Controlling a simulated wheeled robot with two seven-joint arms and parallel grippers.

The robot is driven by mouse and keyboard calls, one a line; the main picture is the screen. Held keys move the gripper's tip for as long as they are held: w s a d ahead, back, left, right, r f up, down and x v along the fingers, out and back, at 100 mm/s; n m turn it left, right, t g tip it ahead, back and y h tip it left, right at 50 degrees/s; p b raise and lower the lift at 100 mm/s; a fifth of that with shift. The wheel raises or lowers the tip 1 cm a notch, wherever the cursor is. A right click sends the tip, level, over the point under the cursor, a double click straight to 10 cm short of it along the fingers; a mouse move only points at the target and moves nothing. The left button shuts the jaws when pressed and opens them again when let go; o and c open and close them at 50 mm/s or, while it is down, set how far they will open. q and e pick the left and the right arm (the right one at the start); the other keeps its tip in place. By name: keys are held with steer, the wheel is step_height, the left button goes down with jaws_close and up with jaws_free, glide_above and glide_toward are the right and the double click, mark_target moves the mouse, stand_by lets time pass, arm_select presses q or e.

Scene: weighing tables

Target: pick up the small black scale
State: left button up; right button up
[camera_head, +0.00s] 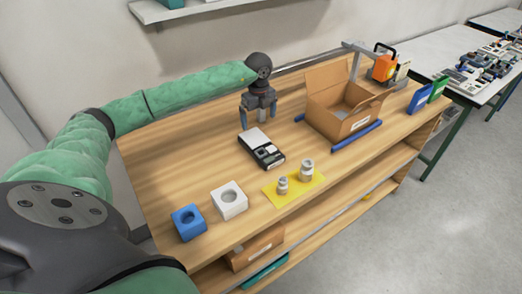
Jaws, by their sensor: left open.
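The small black scale (266,155) lies on the wooden table, with a pale plate on its far end and a dark display end toward the front. My left gripper (259,120) hangs pointing down just beyond the scale's far end. Its fingers are apart, and I see nothing between them. I cannot tell its exact height above the table. My right gripper does not show.
An open cardboard box (345,128) stands right of the scale, with blue bars beside it. A yellow mat (300,195) with two metal weights (307,170) lies in front. A white block (229,207) and a blue block (188,225) stand front left.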

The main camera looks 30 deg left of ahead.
arm_select(q)
steer(key=b, duration=0.4)
glide_above(260, 142)
steer(key=f, duration=0.4)
steer(key=shift+a+f, duration=0.3)
steer(key=shift+f, duration=0.1)
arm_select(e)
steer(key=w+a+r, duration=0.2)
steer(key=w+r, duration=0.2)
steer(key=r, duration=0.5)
arm_select(q)
steer(key=shift+f, duration=0.2)
steer(key=shift+s+d+f+p, duration=0.1)
steer(key=shift+f+p, duration=0.65)
steer(key=shift+f, duration=0.4)
steer(key=f+p, duration=0.1)
steer(key=f, duration=0.1)
steer(key=f+p, duration=0.1)
steer(key=f, duration=0.1)
steer(key=shift+d+p, duration=0.2)
steer(key=shift+p, duration=0.15)
steer(key=shift+f, duration=0.5)
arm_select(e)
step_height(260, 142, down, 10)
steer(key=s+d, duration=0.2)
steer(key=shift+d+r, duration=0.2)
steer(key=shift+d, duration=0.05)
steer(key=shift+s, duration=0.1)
arm_select(q)
steer(key=c, duration=1.1)
